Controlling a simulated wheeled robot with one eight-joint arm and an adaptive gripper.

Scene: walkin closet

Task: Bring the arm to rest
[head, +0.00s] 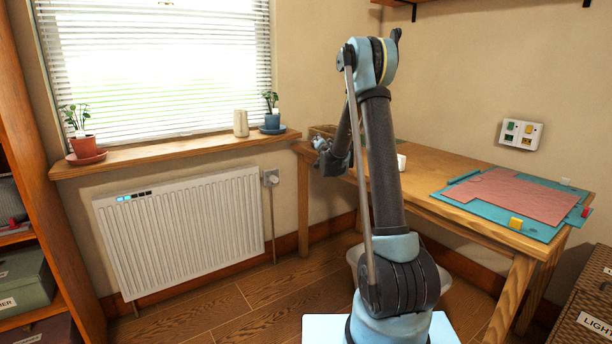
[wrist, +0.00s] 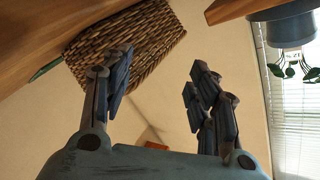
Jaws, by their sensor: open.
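My blue and black arm stands in the middle of the head view, its upper link raised and its forearm folded down behind it. My gripper (head: 320,146) is partly hidden by the arm there, near the left end of the wooden table (head: 437,163). In the wrist view my gripper (wrist: 158,82) has its fingers spread wide apart with nothing between them. A woven basket (wrist: 125,42) shows beyond the left finger, and the picture is upside down.
On the windowsill (head: 180,152) stand a red pot (head: 84,146), a beige cup (head: 240,123) and a blue pot (head: 272,121). A teal mat (head: 545,232) with pink cloth lies on the table. A radiator (head: 185,230) is left; shelves (head: 30,180) stand further left.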

